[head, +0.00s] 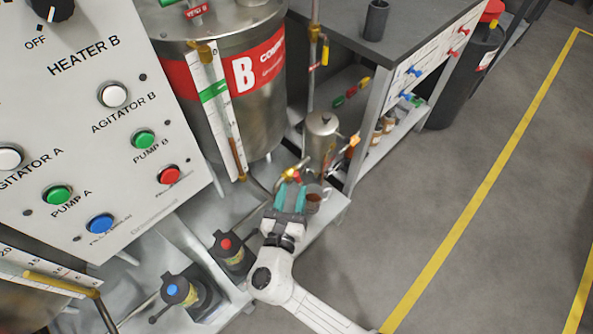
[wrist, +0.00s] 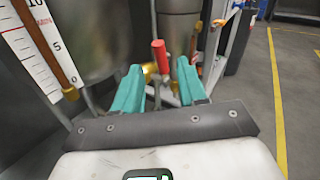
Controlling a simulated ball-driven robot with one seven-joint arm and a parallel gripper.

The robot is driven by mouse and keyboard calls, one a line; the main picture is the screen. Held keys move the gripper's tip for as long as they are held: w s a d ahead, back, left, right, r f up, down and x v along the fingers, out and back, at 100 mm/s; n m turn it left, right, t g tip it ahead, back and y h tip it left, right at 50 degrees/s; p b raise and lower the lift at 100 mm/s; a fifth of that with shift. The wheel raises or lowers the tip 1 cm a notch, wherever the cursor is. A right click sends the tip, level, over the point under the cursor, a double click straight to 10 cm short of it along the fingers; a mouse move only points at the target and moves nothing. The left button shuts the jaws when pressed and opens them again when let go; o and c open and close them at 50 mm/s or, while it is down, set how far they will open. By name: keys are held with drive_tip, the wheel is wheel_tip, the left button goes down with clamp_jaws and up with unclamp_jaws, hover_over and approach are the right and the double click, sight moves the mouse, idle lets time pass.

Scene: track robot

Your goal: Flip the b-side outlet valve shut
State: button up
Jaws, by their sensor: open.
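A valve with a red lever handle (wrist: 159,57) and a brass body (wrist: 150,70) shows in the wrist view, below tank B. The handle points up in that picture. I take it for the b-side outlet valve. My gripper (wrist: 160,82) is open, with teal fingers on either side of the valve; the handle appears between and just beyond the fingertips. I cannot tell whether either finger touches it. In the head view my gripper (head: 292,186) is at the brass and red valve parts (head: 293,174), which it partly hides.
Tank B (head: 238,135) stands behind with a level gauge (head: 215,95). A small steel vessel (head: 321,130) is close beyond my gripper. Two pumps (head: 230,252) sit left of my arm, under the control panel (head: 110,200). Open floor (head: 420,190) lies to the right.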

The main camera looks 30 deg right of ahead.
sight(297, 180)
drive_tip(key=x, duration=0.7)
drive_tip(key=shift+w+d, duration=0.1)
drive_tip(key=shift+d, duration=0.05)
clamp_jaws()
